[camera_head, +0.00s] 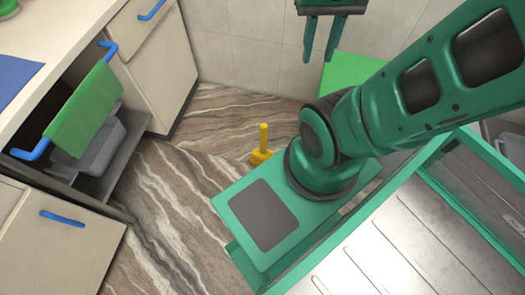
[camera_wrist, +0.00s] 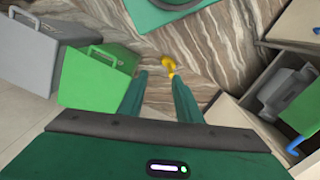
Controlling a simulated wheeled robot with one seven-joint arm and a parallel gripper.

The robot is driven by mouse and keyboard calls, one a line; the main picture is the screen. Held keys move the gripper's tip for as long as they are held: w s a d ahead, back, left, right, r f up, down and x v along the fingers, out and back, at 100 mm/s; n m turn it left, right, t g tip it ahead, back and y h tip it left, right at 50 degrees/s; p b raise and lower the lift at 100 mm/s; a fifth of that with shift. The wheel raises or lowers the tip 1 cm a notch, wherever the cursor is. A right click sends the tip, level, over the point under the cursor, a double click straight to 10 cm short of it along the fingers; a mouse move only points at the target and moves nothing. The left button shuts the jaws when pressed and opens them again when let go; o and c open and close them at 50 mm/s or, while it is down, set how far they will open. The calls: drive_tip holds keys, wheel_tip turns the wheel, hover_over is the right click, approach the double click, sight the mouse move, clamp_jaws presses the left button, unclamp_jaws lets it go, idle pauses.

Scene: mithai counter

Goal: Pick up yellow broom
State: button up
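The yellow broom (camera_head: 263,140) stands on the brown striped floor beyond my base in the head view, its handle upright and its yellow foot at the bottom. In the wrist view the broom (camera_wrist: 171,66) shows small, well beyond the fingertips. My gripper (camera_head: 321,57) hangs at the top of the head view, high and to the right of the broom, apart from it. In the wrist view my gripper (camera_wrist: 158,77) has its two green fingers spread with nothing between them.
An open drawer (camera_head: 90,160) with a green cloth (camera_head: 82,113) and a grey container juts out at the left. A green box (camera_head: 345,72) stands behind my arm by the tiled wall; a grey box (camera_wrist: 35,50) stands beside it. Floor left of the broom is clear.

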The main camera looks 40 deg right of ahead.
drive_tip(key=shift+a, duration=0.1)
drive_tip(key=o, duration=0.4)
drive_tip(key=shift+w, duration=0.1)
drive_tip(key=shift+o, duration=0.5)
drive_tip(key=shift+s+r, duration=0.2)
drive_tip(key=shift+s, duration=0.25)
drive_tip(key=w+d+f+m+h, duration=0.1)
drive_tip(key=w+d+f+m, duration=0.15)
drive_tip(key=w+f, duration=0.8)
drive_tip(key=w+d+f+m+h, duration=0.15)
drive_tip(key=w+d+f, duration=0.25)
drive_tip(key=w+f, duration=0.7)
drive_tip(key=m+y, duration=0.2)
drive_tip(key=m, duration=0.3)
hover_over(264, 134)
drive_tip(key=w+d, duration=0.1)
drive_tip(key=w, duration=0.1)
wheel_tip(264, 134, down, 31)
drive_tip(key=shift+d+f, duration=0.1)
drive_tip(key=shift+f, duration=0.1)
drive_tip(key=shift+s+f, duration=0.2)
drive_tip(key=shift+f, duration=5.4)
